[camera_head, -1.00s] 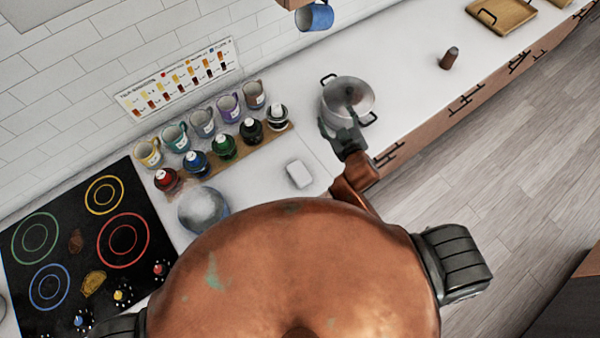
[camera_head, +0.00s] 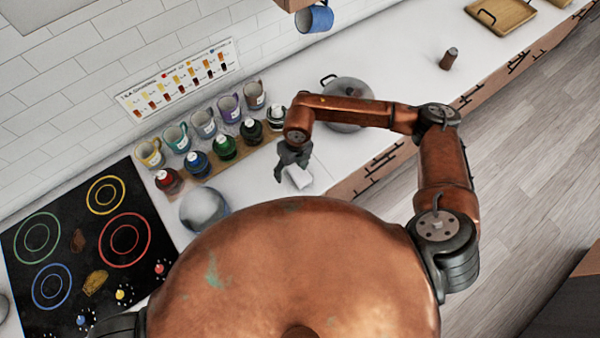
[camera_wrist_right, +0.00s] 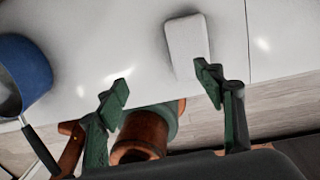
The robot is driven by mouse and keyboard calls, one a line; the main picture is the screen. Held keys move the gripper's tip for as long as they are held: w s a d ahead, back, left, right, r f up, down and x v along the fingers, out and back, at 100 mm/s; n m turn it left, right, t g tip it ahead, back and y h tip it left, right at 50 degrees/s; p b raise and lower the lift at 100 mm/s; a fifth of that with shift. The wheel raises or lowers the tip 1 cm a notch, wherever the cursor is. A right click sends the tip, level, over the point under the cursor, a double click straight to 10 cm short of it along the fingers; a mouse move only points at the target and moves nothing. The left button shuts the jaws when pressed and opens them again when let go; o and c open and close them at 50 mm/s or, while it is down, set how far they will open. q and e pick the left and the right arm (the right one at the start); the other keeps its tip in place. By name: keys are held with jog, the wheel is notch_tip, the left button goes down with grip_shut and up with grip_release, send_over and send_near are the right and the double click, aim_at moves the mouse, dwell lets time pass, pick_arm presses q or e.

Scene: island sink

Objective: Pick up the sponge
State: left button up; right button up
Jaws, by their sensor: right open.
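The sponge (camera_head: 300,177) is a white block lying on the white counter, right of the row of bottles. In the right wrist view the sponge (camera_wrist_right: 186,42) lies ahead of the fingers. Its near end is close to the picture's right fingertip, more toward that side than centred. My right gripper (camera_head: 291,164) is over the counter at the sponge and partly covers it in the head view. In the wrist view the right gripper (camera_wrist_right: 163,82) has its green fingers apart with nothing between them. I cannot tell whether a finger touches the sponge. My left gripper is out of view.
A metal pot (camera_head: 348,122) stands behind my right forearm. Several bottles (camera_head: 224,148) and mugs (camera_head: 204,124) line the wall side. A round bowl (camera_head: 203,208) is left of the sponge, and the cooktop (camera_head: 75,255) is further left. The counter's front edge is close by.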

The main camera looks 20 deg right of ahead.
aim_at(300, 172)
jog(key=d, duration=0.1)
jog(key=w+d+h, duration=0.1)
jog(key=d, duration=0.1)
jog(key=shift+w+d+f, duration=0.15)
jog(key=shift+w+f, duration=0.1)
jog(key=shift+f+p, duration=0.35)
jog(key=shift+f, duration=0.55)
jog(key=f, duration=0.2)
jog(key=f+p, duration=0.2)
jog(key=f, duration=0.1)
jog(key=shift+w+f, duration=0.25)
jog(key=shift+f, duration=0.05)
jog(key=shift+c, duration=0.5)
jog(key=c, duration=0.9)
